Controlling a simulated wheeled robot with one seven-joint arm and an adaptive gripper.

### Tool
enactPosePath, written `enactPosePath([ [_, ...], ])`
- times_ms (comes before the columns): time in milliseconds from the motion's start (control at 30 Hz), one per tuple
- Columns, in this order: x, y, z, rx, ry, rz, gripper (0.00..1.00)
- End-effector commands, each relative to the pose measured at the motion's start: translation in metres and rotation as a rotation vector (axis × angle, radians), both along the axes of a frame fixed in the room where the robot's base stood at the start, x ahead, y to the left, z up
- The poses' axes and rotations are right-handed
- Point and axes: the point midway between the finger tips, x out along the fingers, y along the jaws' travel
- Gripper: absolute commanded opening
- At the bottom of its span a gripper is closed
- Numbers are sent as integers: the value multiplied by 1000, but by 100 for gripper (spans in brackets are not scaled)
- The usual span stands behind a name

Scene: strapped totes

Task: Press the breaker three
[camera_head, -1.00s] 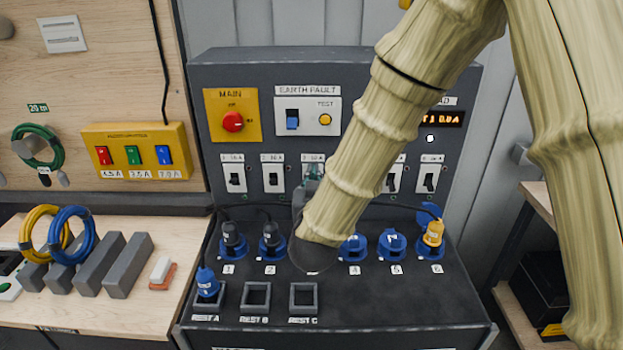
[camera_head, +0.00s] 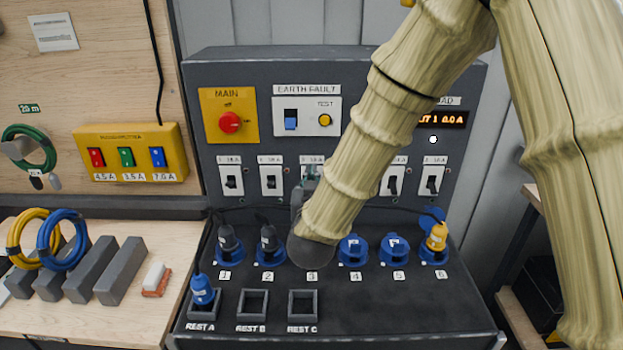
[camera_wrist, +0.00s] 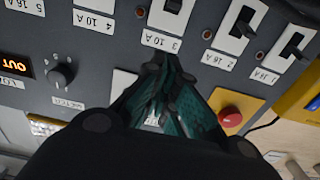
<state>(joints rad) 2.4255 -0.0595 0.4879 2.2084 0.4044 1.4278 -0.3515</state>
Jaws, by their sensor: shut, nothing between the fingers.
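Breaker three (camera_wrist: 171,16) is a white switch with a dark toggle, labelled 3 and 10 A or 16 A, at the top middle of the wrist view. In the head view only the top of breaker three (camera_head: 312,160) shows; my arm and gripper hide the rest. My gripper (camera_wrist: 163,62) is shut and empty, its green-grey fingertips at the label of breaker three in the wrist view. Contact cannot be told. In the head view my gripper (camera_head: 310,175) is mostly behind my forearm, in front of the breaker row.
Breaker two (camera_wrist: 237,25) and breaker four (camera_wrist: 95,5) flank breaker three closely. A red MAIN knob (camera_head: 230,122) and an earth fault unit (camera_head: 307,117) sit above the row. Plugs and blue sockets (camera_head: 353,250) stand on the console below.

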Motion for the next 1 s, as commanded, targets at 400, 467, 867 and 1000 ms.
enactPosePath([
  [400,70,-2,3,1,0,-3,0],
  [467,80,-2,2,1,1,-3,0],
  [867,68,-1,-33,0,2,-2,0],
  [1000,67,-1,-37,0,1,-2,0],
])
